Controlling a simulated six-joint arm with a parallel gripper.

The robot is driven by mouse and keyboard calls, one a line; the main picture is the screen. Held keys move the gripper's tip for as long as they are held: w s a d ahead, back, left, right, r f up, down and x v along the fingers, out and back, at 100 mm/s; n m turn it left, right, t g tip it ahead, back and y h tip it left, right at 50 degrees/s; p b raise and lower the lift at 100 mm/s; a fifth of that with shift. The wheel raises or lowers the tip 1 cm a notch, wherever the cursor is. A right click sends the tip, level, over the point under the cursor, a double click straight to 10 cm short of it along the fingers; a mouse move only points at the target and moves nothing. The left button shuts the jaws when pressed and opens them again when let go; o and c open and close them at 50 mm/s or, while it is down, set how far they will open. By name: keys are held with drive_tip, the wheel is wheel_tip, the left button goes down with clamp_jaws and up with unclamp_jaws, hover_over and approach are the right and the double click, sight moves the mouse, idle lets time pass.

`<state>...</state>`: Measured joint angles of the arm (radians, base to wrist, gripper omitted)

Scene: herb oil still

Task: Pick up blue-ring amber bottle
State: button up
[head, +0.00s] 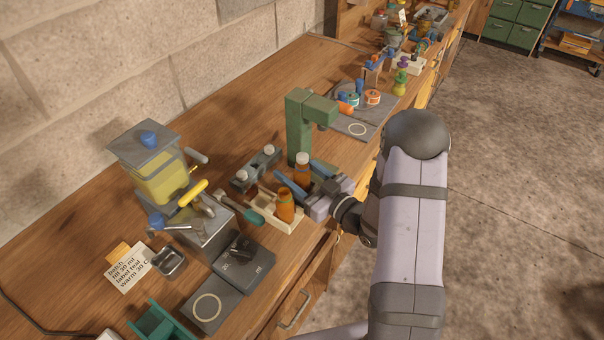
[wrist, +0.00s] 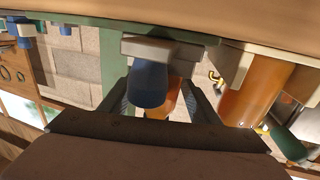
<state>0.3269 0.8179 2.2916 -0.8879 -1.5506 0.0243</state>
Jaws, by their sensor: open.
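In the head view an amber bottle with a pale cap (head: 302,174) stands by the green column, between the blue-grey fingers of my gripper (head: 306,180). In the wrist view my gripper (wrist: 160,105) is open, with one finger either side of a partly hidden amber shape (wrist: 172,97). A rounded dark-blue piece (wrist: 148,84) on a grey plate covers much of it; I cannot tell whether this blue is the bottle's ring. No blue ring shows clearly in the head view. A second amber bottle (head: 286,207), with an orange-yellow neck, stands in a cream tray.
A grey rack (head: 253,171) with pale-capped vials is to the left. A green-handled tool (head: 250,215) lies near the tray.

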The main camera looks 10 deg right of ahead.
drive_tip(key=shift+x, duration=0.8)
drive_tip(key=c, duration=1.2)
drive_tip(key=shift+r, duration=0.25)
wheel_tip(320, 180, up, 27)
drive_tip(key=shift+r, duration=0.15)
idle(0.6)
drive_tip(key=shift+r, duration=0.1)
